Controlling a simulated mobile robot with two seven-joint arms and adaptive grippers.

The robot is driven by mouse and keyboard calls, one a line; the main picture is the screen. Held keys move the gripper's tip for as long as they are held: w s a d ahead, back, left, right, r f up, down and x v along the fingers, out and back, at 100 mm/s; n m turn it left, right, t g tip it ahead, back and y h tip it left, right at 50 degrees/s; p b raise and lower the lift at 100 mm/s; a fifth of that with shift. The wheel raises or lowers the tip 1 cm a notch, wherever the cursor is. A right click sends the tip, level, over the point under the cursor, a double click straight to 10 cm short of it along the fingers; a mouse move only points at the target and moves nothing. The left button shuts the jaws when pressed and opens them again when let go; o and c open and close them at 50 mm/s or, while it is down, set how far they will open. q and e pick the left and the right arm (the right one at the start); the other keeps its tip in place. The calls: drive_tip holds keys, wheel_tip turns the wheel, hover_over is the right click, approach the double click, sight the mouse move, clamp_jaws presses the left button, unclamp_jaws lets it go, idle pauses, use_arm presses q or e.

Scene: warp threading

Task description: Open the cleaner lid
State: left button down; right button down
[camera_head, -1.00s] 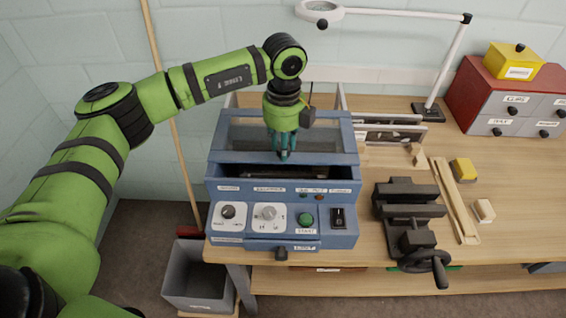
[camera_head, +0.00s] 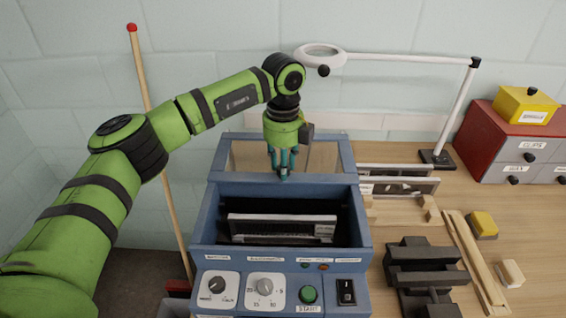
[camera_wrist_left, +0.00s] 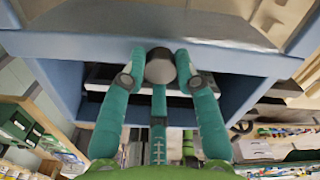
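The cleaner (camera_head: 205,235) is a blue box with a control panel on its front. Its lid (camera_head: 350,163), a blue frame with a clear pane, stands raised at the back, and the box below is open. My left gripper (camera_head: 283,172) is at the middle of the lid's front edge. In the left wrist view the teal fingers (camera_wrist_left: 160,80) close around a grey round knob (camera_wrist_left: 160,66) at the lid edge. The fingers hide part of the knob. My right gripper is out of view.
Inside the open box lies a framed comb-like piece (camera_head: 282,228). Right of the cleaner are a dark vise (camera_head: 425,270), wooden strips (camera_head: 470,255) and a yellow block (camera_head: 484,224). A lamp (camera_head: 458,110) stands behind. A wooden pole (camera_head: 160,150) leans on the wall at left.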

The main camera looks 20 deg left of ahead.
use_arm(q)
drive_tip(key=c, duration=0.9)
unclamp_jaws()
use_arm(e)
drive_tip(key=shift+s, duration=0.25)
use_arm(q)
drive_tip(key=shift+r, duration=0.3)
wheel_tip(320, 180, up, 11)
drive_tip(key=shift+r, duration=0.2)
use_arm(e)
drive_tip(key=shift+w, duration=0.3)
